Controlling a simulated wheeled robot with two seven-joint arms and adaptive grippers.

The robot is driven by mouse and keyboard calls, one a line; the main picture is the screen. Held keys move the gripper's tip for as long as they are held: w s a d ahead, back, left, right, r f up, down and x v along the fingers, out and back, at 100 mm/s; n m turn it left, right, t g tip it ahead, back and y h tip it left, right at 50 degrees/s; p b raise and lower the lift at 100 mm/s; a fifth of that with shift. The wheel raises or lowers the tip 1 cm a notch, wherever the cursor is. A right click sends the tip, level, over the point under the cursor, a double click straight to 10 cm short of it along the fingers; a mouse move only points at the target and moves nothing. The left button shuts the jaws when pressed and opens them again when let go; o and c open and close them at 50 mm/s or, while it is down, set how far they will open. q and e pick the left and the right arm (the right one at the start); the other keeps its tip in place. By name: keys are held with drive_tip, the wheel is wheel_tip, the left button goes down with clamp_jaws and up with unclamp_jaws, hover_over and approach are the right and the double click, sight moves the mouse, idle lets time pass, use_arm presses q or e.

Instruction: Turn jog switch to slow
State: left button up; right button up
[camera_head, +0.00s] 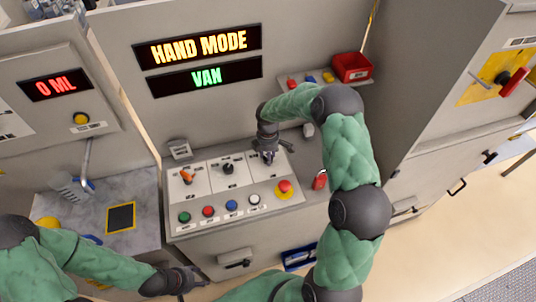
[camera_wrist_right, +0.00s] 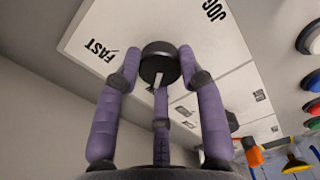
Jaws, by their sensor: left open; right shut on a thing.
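The jog switch is a round black knob (camera_wrist_right: 158,60) on a white plate in the right wrist view. In the head view my right gripper (camera_head: 267,155) is over the control panel's upper right, hiding most of the switch. My left gripper (camera_head: 188,278) is open and empty, low in front of the console.
The control panel (camera_head: 203,194) also carries an orange selector (camera_head: 187,176), a black selector (camera_head: 228,168), several coloured buttons and a red emergency stop (camera_head: 284,186). A red padlock (camera_head: 320,180) is right of the panel. A red bin (camera_head: 352,67) stands behind my right arm.

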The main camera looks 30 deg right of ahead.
drive_tip(key=shift+n, duration=0.9)
drive_tip(key=o, duration=1.1)
drive_tip(key=shift+o, duration=0.2)
wheel_tip(320, 180, up, 12)
drive_tip(key=shift+p, duration=0.35)
